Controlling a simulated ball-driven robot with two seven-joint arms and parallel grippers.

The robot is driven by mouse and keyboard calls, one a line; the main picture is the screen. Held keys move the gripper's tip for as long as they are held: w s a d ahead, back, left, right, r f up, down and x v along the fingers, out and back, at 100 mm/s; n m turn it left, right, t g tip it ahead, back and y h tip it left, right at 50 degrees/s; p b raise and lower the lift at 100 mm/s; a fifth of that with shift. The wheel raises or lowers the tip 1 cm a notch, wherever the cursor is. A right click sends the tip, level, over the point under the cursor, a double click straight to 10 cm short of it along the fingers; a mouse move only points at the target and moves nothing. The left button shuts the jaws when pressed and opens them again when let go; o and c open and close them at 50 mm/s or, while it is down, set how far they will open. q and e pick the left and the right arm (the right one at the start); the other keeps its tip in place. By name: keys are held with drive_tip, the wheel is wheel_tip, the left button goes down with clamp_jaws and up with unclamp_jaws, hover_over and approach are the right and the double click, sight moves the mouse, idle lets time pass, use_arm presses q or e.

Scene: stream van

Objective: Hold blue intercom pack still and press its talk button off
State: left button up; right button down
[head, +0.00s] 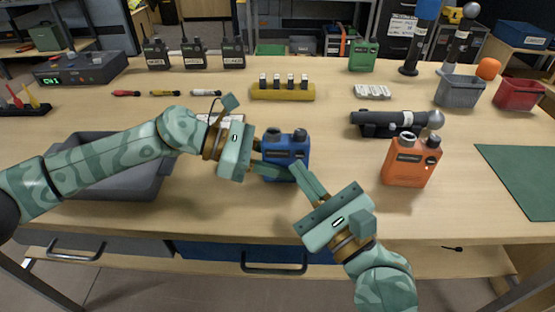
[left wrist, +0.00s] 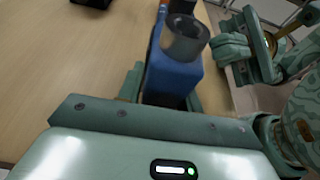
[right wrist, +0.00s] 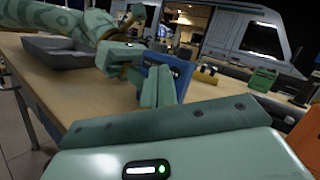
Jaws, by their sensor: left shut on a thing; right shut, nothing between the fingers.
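The blue intercom pack (head: 287,144) stands upright near the table's front middle, with two dark knobs on top. My left gripper (head: 264,168) is shut on its lower body from the left. In the left wrist view the pack (left wrist: 172,78) sits between the fingers, with a grey knob toward the camera. My right gripper (head: 299,177) is shut and empty, its fingertips close to the pack's front lower right; I cannot tell if they touch. In the right wrist view the pack (right wrist: 180,70) is partly hidden behind those fingers. I cannot make out the talk button.
An orange pack (head: 411,162) stands to the right, with a black cylindrical device (head: 385,118) behind it. A grey tray (head: 92,190) lies at left under my left arm. A yellow block (head: 283,94) is behind the blue pack. A green mat (head: 520,175) lies at far right.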

drive_tip(key=shift+s, duration=2.85)
use_arm(q)
drive_tip(key=o, duration=1.1)
